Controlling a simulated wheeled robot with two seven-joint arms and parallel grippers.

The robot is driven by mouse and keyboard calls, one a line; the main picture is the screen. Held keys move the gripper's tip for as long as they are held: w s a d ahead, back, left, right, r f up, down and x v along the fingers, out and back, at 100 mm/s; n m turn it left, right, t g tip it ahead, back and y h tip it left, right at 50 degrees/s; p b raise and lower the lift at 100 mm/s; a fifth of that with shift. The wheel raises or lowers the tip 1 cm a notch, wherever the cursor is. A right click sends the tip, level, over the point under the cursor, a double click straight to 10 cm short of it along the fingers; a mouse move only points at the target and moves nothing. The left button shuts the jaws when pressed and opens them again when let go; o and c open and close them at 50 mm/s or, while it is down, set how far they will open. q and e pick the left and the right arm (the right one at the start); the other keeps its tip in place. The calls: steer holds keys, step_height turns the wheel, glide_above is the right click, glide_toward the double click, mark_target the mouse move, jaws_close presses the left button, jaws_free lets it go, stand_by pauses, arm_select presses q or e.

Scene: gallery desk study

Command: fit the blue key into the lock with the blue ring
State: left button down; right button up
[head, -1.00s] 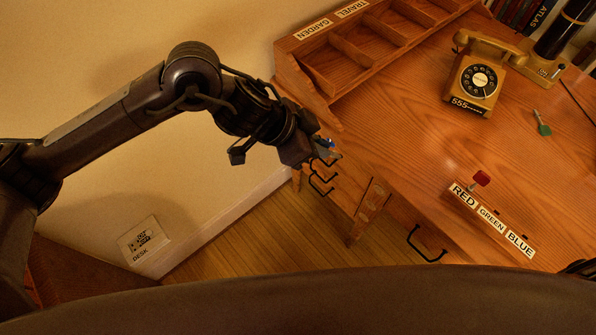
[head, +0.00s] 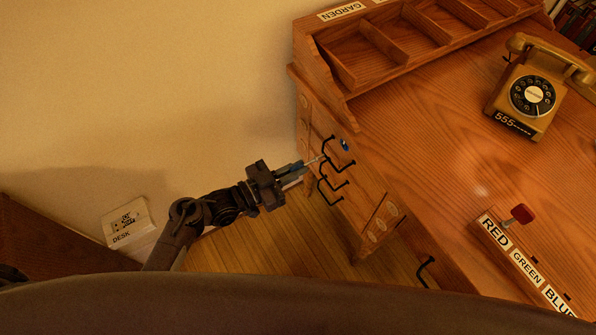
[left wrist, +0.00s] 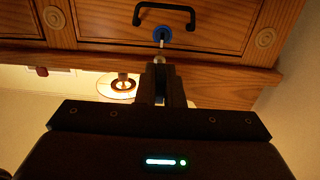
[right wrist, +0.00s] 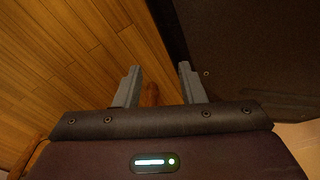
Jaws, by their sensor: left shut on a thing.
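The blue key (head: 314,161) is held by my left gripper (head: 301,167), shut on its blue head, with the pale shaft pointing out toward the desk drawers. The lock with the blue ring (head: 345,145) is on a drawer front, and in the head view a small gap shows between shaft tip and ring. In the left wrist view, the blue ring (left wrist: 163,34) is straight ahead of the fingertips (left wrist: 160,62), and the shaft's tip overlaps it, so depth is unclear there. My right gripper (right wrist: 159,67) is open and empty, seen in its wrist view.
Black drawer handles (head: 333,184) stick out close to the key and my left gripper. A red key (head: 522,213) stands in the labelled rack (head: 490,225). A telephone (head: 530,95) sits on the desk. Wooden floor (right wrist: 60,70) lies under my right gripper.

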mark_target(311, 162)
arm_select(q)
steer(key=shift+s+a+f, duration=0.1)
steer(key=shift+a+f, duration=0.15)
steer(key=shift+f, duration=0.1)
steer(key=shift+f, duration=0.1)
